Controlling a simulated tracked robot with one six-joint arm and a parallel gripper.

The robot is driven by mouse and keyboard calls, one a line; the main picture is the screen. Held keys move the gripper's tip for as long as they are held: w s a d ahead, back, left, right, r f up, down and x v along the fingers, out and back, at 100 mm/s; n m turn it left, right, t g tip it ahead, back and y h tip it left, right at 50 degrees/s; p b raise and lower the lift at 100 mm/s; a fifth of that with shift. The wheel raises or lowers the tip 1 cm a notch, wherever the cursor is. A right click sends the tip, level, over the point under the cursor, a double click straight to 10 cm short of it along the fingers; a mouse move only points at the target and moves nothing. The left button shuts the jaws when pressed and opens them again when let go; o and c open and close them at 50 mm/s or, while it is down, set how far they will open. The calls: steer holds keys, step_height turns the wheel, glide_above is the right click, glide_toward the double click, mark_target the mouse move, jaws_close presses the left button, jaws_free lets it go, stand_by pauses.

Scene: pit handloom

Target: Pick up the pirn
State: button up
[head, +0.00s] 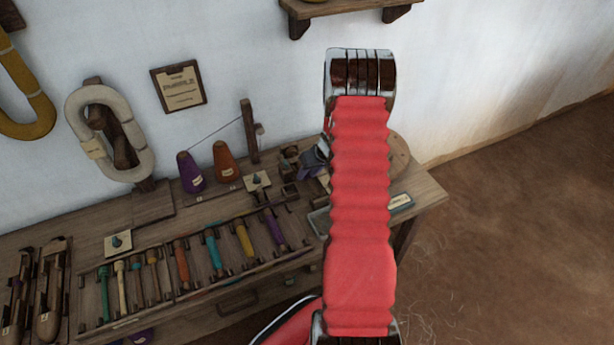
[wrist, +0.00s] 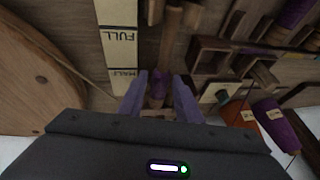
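In the wrist view, a pirn (wrist: 158,88) with a brown wooden shaft and a band of purple thread lies between the two grey-purple fingers of my gripper (wrist: 160,80). The fingers stand apart on either side of it, and I see no clear contact. In the head view my red-sleeved arm hides this pirn and most of the gripper. Other pirns lie in the bench rack, including a purple one (head: 273,229), a yellow one (head: 244,241) and a teal one (head: 214,252).
Beside the pirn is a FULL/HALF gauge strip (wrist: 120,45), with a round wooden disc (wrist: 35,75) at left. Purple (head: 190,172) and orange (head: 225,162) cones and a wooden post (head: 249,132) stand at the back of the bench. Bare floor lies to the right.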

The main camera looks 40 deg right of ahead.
mark_target(308, 175)
steer(key=shift+c, duration=0.2)
jaws_close()
steer(key=shift+r, duration=0.15)
step_height(308, 175, up, 10)
stand_by(0.7)
stand_by(0.4)
